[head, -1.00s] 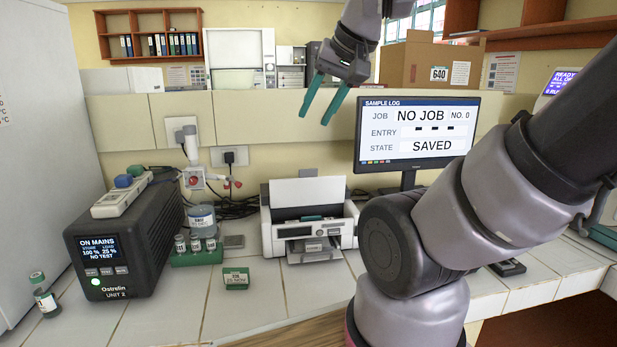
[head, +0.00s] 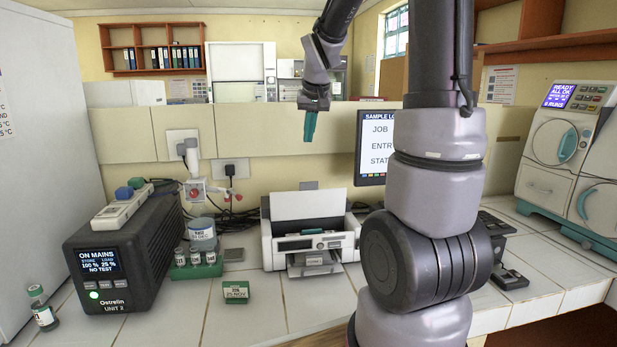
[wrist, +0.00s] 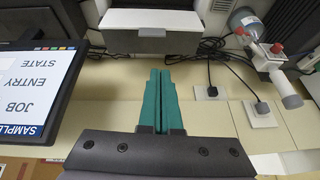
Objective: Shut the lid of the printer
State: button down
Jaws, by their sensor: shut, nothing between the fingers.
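The white printer (head: 274,253) stands on the tiled bench against the wall in the head view. Its raised lid (head: 307,204) stands upright at the back of the printer. Part of the printer shows at the top of the wrist view, with a pale panel (wrist: 152,19) and a small handle-like tab on it. My gripper (head: 310,127) is above and behind the printer in the head view, pointing down and apart from the lid. Its two teal fingers (wrist: 161,85) are together and empty in the wrist view.
The monitor (head: 371,148) stands right of the printer, partly hidden by my arm. Wall sockets (wrist: 211,92) and cables lie close behind.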

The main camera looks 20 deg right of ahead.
send_over(308, 200)
notch_tip(308, 200, down, 4)
jog(key=shift+n+g, duration=0.3)
jog(key=shift+w+d+f, duration=0.1)
jog(key=shift+w+f, duration=0.05)
jog(key=shift+f, duration=1.55)
jog(key=shift+w+d+f, duration=0.1)
jog(key=shift+w+f, duration=0.1)
jog(key=shift+f, duration=1.55)
jog(key=shift+w+d+f, duration=0.1)
jog(key=shift+w+f, duration=0.05)
jog(key=shift+f, duration=1.55)
jog(key=shift+a, duration=0.1)
